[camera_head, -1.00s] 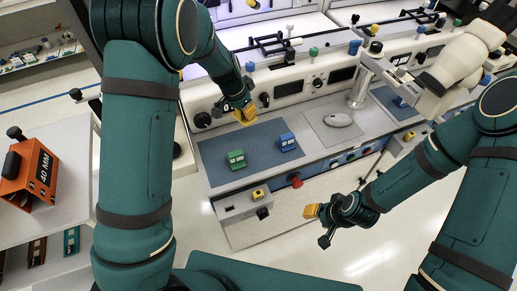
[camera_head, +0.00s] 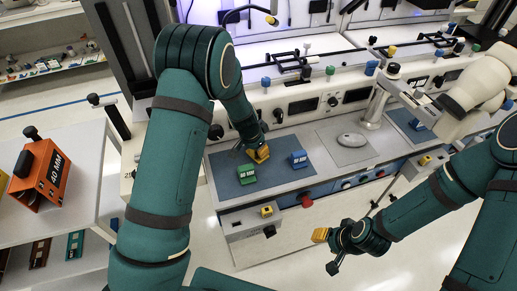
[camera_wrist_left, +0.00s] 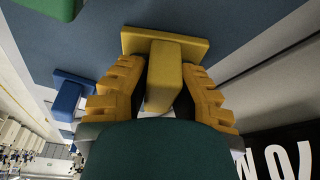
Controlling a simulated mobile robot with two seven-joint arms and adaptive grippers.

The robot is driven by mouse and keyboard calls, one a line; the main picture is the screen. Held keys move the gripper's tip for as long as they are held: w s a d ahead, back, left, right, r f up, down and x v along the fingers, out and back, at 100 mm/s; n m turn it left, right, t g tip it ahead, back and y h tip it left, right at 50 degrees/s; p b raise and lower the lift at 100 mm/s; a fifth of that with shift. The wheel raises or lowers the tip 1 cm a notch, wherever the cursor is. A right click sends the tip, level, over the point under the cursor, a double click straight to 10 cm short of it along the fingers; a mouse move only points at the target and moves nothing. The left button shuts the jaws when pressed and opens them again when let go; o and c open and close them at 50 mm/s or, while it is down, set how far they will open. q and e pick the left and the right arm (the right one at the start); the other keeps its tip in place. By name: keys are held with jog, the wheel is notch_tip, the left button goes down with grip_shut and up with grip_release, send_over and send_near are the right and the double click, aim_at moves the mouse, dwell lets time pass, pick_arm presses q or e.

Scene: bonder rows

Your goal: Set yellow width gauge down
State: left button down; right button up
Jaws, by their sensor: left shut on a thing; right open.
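My left gripper (camera_head: 259,152) is shut on the yellow width gauge, low over the dark blue mat (camera_head: 276,182) on the bench. In the left wrist view the yellow gauge (camera_wrist_left: 163,78) shows its upright grip between the two yellow fingers (camera_wrist_left: 163,95) and a wider flat part beyond. I cannot tell whether it touches the mat. My right gripper (camera_head: 320,235) is open and empty in front of the bench.
A grey plate with an oval piece (camera_head: 351,140) lies right of the mat. A red button (camera_head: 306,201) and a small yellow control (camera_head: 267,211) are on the bench front. An orange 40 MM block (camera_head: 42,178) stands on the white side table (camera_head: 85,165).

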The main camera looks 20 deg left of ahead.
pick_arm(q)
jog(key=shift+r, duration=0.1)
jog(key=c, duration=1.3)
grip_release()
jog(key=shift+f, duration=0.2)
jog(key=o, duration=0.3)
jog(key=shift+r, duration=0.1)
jog(key=shift+r, duration=0.1)
